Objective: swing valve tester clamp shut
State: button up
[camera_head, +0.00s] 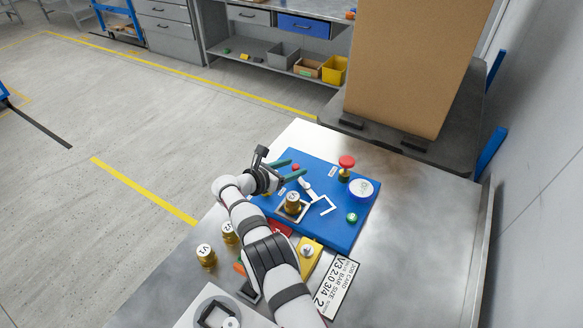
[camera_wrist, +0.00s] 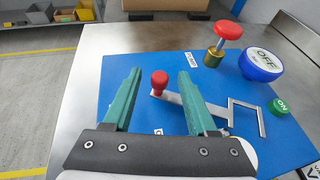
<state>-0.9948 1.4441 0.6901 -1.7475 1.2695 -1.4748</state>
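The blue tester board (camera_head: 330,232) lies on the metal bench. Its clamp is a pale bar (camera_wrist: 190,101) with a red knob (camera_wrist: 159,82) at one end and an angled bracket at the other; the bar also shows in the head view (camera_head: 310,191). A brass valve (camera_head: 292,208) stands upright in a square seat beside the clamp. My gripper (camera_wrist: 159,73) is open, with its two green fingers on either side of the red knob in the wrist view. Contact with the knob cannot be told. In the head view my gripper (camera_head: 290,168) hangs over the board's far left edge.
A red mushroom knob (camera_head: 346,162), an OFF dial (camera_head: 362,189) and a green ON button (camera_head: 351,217) sit on the board's right side. Brass valves (camera_head: 205,256), a yellow block (camera_head: 310,252) and a job card (camera_head: 337,287) lie nearer. A large cardboard box (camera_head: 410,70) stands behind.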

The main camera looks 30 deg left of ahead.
jog(key=v, duration=1.5)
jog(key=shift+s, duration=0.4)
jog(key=shift+a, duration=0.1)
